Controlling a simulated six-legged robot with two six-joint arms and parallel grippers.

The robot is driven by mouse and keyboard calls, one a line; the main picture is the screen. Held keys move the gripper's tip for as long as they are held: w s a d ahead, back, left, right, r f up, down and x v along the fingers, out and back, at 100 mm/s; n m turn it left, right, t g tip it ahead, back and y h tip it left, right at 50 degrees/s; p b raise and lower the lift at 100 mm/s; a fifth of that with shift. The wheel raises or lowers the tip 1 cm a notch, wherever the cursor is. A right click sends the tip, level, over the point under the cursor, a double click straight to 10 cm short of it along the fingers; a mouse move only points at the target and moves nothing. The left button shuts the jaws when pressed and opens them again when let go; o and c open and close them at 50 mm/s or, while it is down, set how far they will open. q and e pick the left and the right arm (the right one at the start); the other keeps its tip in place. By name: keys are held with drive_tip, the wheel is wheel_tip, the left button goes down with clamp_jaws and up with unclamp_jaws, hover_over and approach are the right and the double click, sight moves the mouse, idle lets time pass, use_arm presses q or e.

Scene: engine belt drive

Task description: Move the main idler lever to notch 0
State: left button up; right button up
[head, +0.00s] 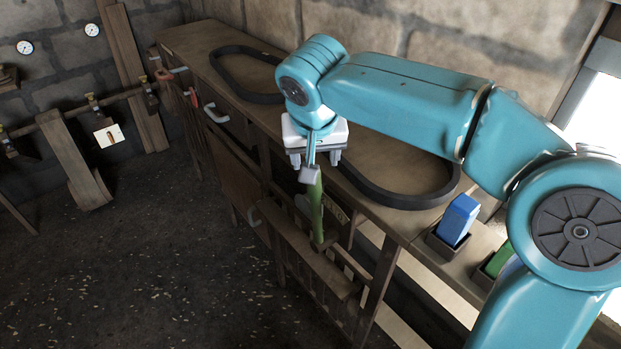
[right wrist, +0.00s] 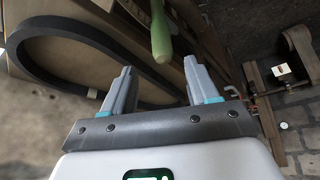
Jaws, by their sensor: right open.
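A green lever handle (head: 316,208) stands upright at the front edge of the wooden bench, beside a small plate with lettering (head: 336,211); I take it for the main idler lever. My right gripper (head: 312,168) is right by the top of the handle in the head view. In the right wrist view the gripper (right wrist: 160,65) is open and empty, and the green handle (right wrist: 161,32) lies just beyond its fingertips, in line with the gap. The lever's base and any notch marks are not readable. My left gripper is not in view.
Black belts lie on the bench (head: 185,37), one at the far end (head: 226,72) and one near the arm (head: 400,201). A blue block (head: 458,220) and a green block (head: 497,259) sit in holders at right. Wall gauges and pipes stand at left; the floor is clear.

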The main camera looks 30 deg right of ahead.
drive_tip(key=x, duration=1)
drive_tip(key=shift+w+f+p, duration=0.1)
drive_tip(key=shift+f+p, duration=0.15)
drive_tip(key=shift+p, duration=0.1)
drive_tip(key=shift+w+d+f, duration=0.1)
drive_tip(key=shift+w+f, duration=0.05)
drive_tip(key=shift+f, duration=0.15)
drive_tip(key=shift+w+f, duration=0.25)
drive_tip(key=shift+w, duration=0.05)
drive_tip(key=shift+s+r, duration=0.1)
drive_tip(key=shift+s, duration=0.15)
drive_tip(key=shift+c, duration=0.2)
drive_tip(key=c, duration=0.6)
drive_tip(key=shift+w, duration=0.1)
clamp_jaws()
